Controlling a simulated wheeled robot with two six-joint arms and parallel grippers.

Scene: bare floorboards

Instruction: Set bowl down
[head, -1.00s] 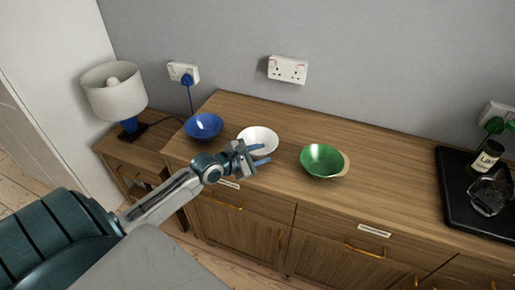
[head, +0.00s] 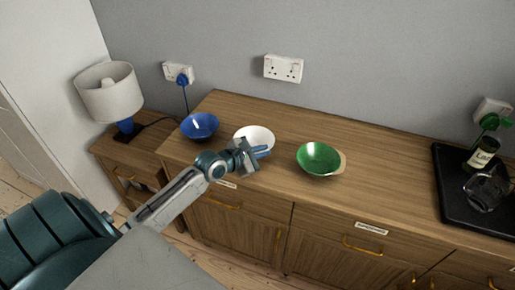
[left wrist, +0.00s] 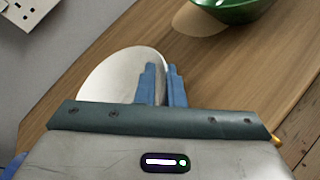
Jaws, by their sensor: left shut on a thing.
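A white bowl (head: 252,135) is on the wooden cabinet top, between a blue bowl on its left and a green bowl on its right. My left gripper (head: 264,152) is at the bowl's front right side, its blue fingers close together. In the left wrist view the gripper (left wrist: 163,84) is shut on the rim of the white bowl (left wrist: 108,75). The bowl seems to rest on the cabinet; any small gap under it is hidden. My right gripper is not in view.
The blue bowl (head: 200,125) stands near the cabinet's left end. The green bowl (head: 318,158) partly covers a pale tan round piece (head: 341,165). A black tray (head: 447,190) with a bottle (head: 481,158) and glass jug (head: 482,192) is at right. Cabinet top between is clear.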

